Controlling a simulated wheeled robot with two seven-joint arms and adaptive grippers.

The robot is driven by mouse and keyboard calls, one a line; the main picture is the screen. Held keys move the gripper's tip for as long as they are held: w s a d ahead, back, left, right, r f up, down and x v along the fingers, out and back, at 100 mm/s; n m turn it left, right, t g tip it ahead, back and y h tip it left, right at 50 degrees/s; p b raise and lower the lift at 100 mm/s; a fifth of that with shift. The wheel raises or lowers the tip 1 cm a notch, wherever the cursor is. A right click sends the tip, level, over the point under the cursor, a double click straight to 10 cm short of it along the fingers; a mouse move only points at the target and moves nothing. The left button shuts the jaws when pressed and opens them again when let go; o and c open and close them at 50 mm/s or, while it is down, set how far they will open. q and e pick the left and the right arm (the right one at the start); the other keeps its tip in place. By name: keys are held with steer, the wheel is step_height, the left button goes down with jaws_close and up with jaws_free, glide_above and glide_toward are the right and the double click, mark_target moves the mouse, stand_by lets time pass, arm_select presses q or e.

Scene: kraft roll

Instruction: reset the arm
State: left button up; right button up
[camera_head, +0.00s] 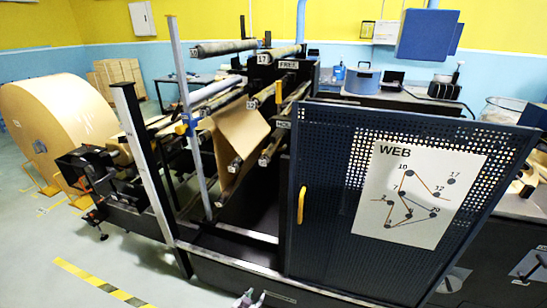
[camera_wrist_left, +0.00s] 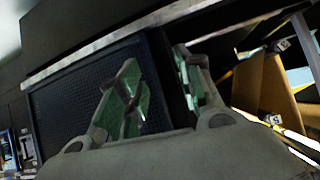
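My left gripper (camera_head: 248,300) shows only by its fingertips at the bottom edge of the head view, in front of the machine's lower frame. In the left wrist view its two green-padded fingers (camera_wrist_left: 160,82) stand apart with nothing between them. The dark perforated door panel lies behind them in that view.
The perforated door (camera_head: 330,200) with a WEB diagram sheet (camera_head: 418,195) and yellow handle stands at centre right. Rollers with a brown paper web (camera_head: 237,140) are left of it. A large kraft roll (camera_head: 62,120) stands far left. The front-left floor is clear, with striped tape (camera_head: 95,279).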

arm_select(q)
steer(key=s+a+f+g+y, duration=0.1)
steer(key=s+a+f+g, duration=0.1)
steer(key=s+a+f, duration=0.35)
steer(key=s+a+f+n+g+y, duration=0.1)
steer(key=s+a+f, duration=0.2)
steer(key=s+f, duration=0.5)
steer(key=s+a+f+g+y, duration=0.1)
steer(key=s+a+f+g, duration=0.1)
steer(key=s+a+f, duration=0.35)
steer(key=s+a+f+g, duration=0.1)
steer(key=s+f, duration=0.2)
steer(key=s, duration=0.6)
steer(key=s+a+f+n+g, duration=0.1)
steer(key=s+a+f, duration=0.1)
steer(key=s, duration=0.7)
steer(key=s+a+f+g, duration=0.1)
steer(key=s+f, duration=0.3)
steer(key=s, duration=0.5)
steer(key=shift+s+a+f+n+g+y+b, duration=0.25)
steer(key=shift+s+a+n+g+y+b, duration=0.1)
steer(key=shift+s+g+y+b, duration=0.1)
steer(key=shift+w, duration=0.1)
